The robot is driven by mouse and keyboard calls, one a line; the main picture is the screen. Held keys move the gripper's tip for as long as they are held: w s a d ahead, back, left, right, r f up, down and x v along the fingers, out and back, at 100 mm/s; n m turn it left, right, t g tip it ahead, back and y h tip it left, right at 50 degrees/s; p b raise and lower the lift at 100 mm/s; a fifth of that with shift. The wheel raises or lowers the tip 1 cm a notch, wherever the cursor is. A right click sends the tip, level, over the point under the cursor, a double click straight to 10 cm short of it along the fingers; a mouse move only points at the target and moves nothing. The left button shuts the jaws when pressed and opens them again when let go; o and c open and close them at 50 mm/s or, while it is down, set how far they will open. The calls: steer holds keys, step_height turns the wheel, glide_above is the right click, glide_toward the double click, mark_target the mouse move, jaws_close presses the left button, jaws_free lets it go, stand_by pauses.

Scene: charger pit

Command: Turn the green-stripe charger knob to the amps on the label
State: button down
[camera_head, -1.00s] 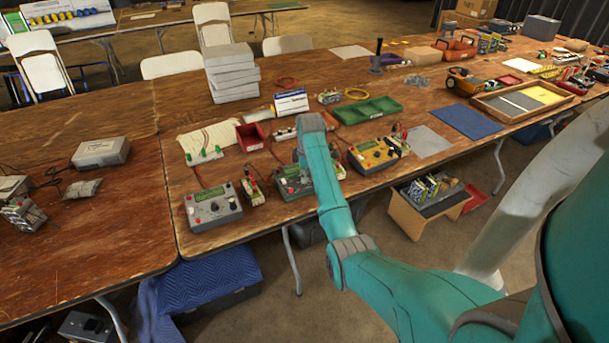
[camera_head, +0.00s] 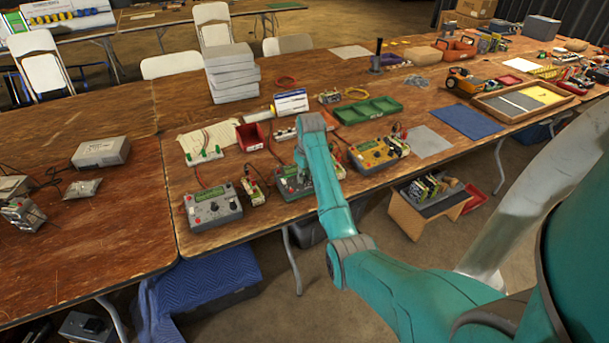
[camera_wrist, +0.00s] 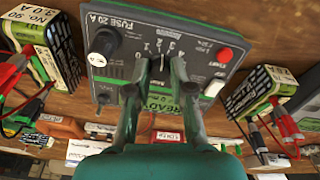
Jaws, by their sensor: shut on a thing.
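The charger (camera_wrist: 205,55) under my gripper is dark grey with a printed number scale, a black fuse knob, a red button and a green display with READY. In the head view the charger (camera_head: 286,187) stands at the table's front edge, partly hidden by my arm. My gripper (camera_wrist: 160,68) is shut on the charger's dial knob (camera_wrist: 160,60), one finger on each side. The fingers hide much of the knob, and I cannot tell the exact number its pointer faces.
A second battery (camera_wrist: 262,92) with leads stands on the charger's other side. A grey charger (camera_head: 212,207) and a yellow charger (camera_head: 377,153) stand to either side along the front edge. A red bin (camera_head: 250,137) and a green tray (camera_head: 367,110) lie behind.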

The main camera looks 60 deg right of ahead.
mark_target(306, 183)
steer(key=shift+m, duration=1.6)
steer(key=c, duration=1)
jaws_free()
steer(key=r, duration=0.5)
steer(key=s+r, duration=0.1)
steer(key=r, duration=0.1)
steer(key=shift+a+r, duration=0.2)
steer(key=shift+a, duration=0.15)
steer(key=shift+s, duration=0.1)
